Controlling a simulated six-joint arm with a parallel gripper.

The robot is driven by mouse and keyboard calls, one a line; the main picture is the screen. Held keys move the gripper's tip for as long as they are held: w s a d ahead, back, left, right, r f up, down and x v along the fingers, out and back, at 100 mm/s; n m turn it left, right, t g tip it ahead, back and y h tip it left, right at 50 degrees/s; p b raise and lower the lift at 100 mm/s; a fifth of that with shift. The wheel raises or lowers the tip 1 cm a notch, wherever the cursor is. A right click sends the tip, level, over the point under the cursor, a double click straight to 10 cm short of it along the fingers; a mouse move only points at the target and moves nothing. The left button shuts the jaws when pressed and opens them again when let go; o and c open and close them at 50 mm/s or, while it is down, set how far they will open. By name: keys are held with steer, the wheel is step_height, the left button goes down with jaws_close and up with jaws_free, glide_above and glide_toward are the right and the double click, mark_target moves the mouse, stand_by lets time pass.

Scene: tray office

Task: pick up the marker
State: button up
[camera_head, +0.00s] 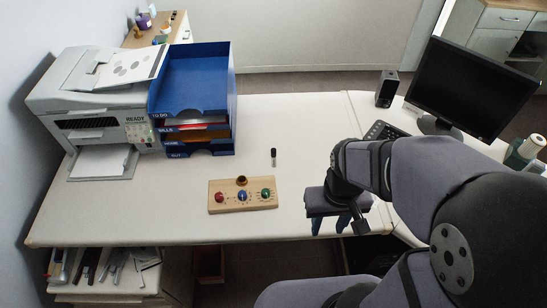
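A small dark marker-like object (273,153) with a lighter lower end stands or lies on the white desk, behind the wooden board; it is too small to tell which. I take it for the marker. My gripper (330,226) is near the desk's front edge, to the right of and nearer than the marker, well apart from it. Its two blue fingertips point down with a gap between them, and nothing shows in the gap.
A wooden board (223,204) with red, blue and green knobs and a dark round piece lies left of my gripper. A blue tray stack (219,103) and a printer (68,101) stand at the left. A speaker (387,88), monitor (470,85) and keyboard (382,130) are at the right. The desk around the marker is clear.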

steer(key=w+a+n+b, duration=0.2)
steer(key=w+n, duration=0.6)
steer(key=w, duration=0.3)
steer(key=n+t+b, duration=0.1)
steer(key=n+b, duration=0.3)
steer(key=n, duration=1.7)
glide_above(274, 157)
steer(key=shift+h, duration=0.4)
steer(key=f, duration=1)
steer(key=shift+a, duration=0.3)
steer(key=shift+w+d+f, duration=0.1)
steer(key=shift+w, duration=0.25)
steer(key=shift+w+d+f+p, duration=0.15)
steer(key=shift+f+p, duration=0.25)
steer(key=shift+f, duration=1.4)
steer(key=shift+w+d+f+p, duration=0.15)
steer(key=shift+f+p, duration=0.25)
steer(key=shift+f, duration=1.4)
jaws_close()
